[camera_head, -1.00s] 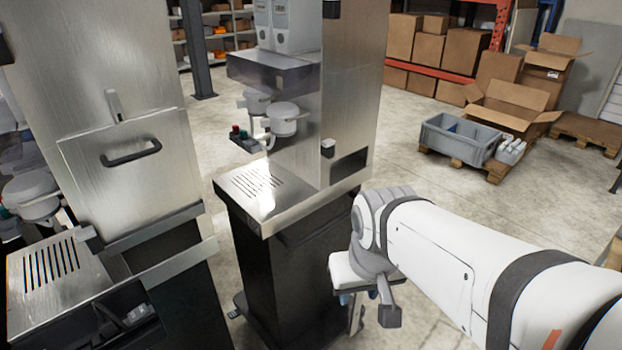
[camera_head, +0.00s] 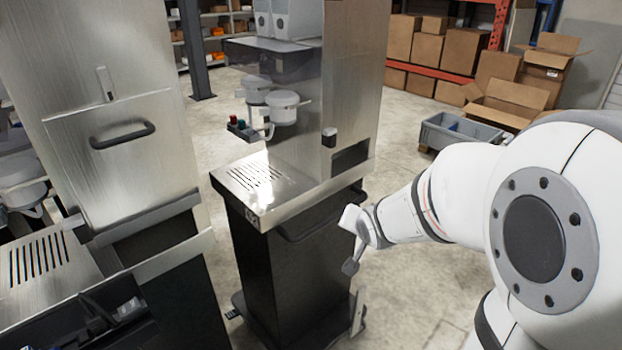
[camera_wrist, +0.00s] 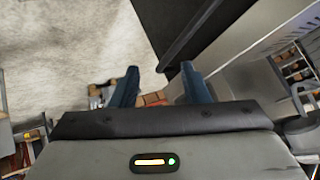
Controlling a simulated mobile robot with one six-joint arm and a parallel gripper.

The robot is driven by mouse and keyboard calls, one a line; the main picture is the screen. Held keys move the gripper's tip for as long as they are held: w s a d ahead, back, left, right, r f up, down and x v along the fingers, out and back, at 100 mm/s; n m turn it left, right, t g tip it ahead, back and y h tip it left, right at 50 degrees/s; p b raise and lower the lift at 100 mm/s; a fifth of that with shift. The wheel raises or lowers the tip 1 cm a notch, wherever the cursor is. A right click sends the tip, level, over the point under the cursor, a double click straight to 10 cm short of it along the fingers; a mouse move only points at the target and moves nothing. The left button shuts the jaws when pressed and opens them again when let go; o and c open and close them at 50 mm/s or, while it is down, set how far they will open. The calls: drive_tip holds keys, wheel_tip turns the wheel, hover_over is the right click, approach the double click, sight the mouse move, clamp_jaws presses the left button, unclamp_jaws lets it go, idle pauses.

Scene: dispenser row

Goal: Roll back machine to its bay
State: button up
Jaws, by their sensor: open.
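The machine on a wheeled black base (camera_head: 285,275) stands in the middle of the head view, with a steel upper body (camera_head: 350,105) and a slotted tray top. It stands apart from the steel machine on the left. A dark bar handle (camera_head: 318,220) runs across its side below the steel top. The same bar (camera_wrist: 188,38) shows in the wrist view, ahead of the fingers. My gripper (camera_wrist: 160,88) is open and empty, its two blue fingers spread and short of the bar. In the head view my gripper's end is beside the machine's right side; its fingers are not clear there.
The left steel machine (camera_head: 115,165) has its own handle and slotted tray. A grey crate (camera_head: 455,132) and cardboard boxes (camera_head: 508,100) stand at the back right. Concrete floor (camera_head: 405,285) is free right of the machine. Shelves stand behind.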

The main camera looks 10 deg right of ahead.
drive_tip(key=w+a+f+m+t+y+b, duration=0.1)
drive_tip(key=w+f+m+t+y+b, duration=0.5)
drive_tip(key=w+f+m+t, duration=0.55)
drive_tip(key=w+a+n+g+h, duration=0.1)
drive_tip(key=w, duration=0.6)
drive_tip(key=shift+w+a+r, duration=0.25)
drive_tip(key=shift+w+a, duration=0.15)
clamp_jaws()
drive_tip(key=shift+d+n, duration=0.1)
drive_tip(key=shift+n, duration=0.15)
